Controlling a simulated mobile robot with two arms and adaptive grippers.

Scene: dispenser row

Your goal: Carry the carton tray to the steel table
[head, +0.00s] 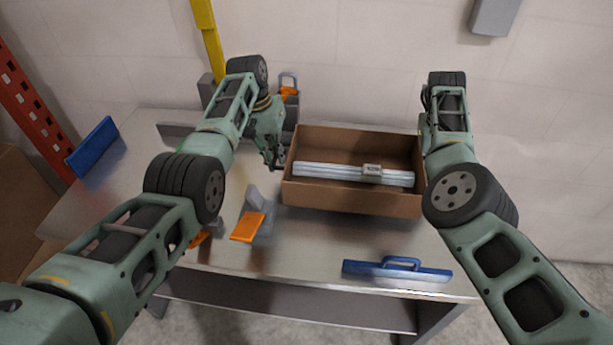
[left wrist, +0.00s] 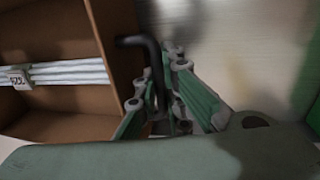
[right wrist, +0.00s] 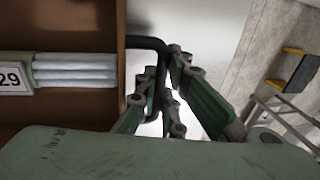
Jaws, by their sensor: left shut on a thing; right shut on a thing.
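The carton tray (head: 350,200) is an open brown box over the right half of the steel table (head: 310,245). Pale tubes (head: 320,171) with a small label block lie across inside it. I cannot tell whether its base touches the table. My left gripper (head: 277,155) is at the tray's left end, shut on a black side handle (left wrist: 140,41), as the left wrist view shows. My right gripper (right wrist: 166,85) is shut on the black handle (right wrist: 150,43) at the other end. In the head view, my right arm hides that gripper.
An orange-levered grey dispenser (head: 252,224) stands left of the tray, and another orange-topped device (head: 288,98) behind it. A blue-handled bar (head: 397,269) lies near the front edge. A blue panel (head: 92,148) is at the far left. A wall is close behind.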

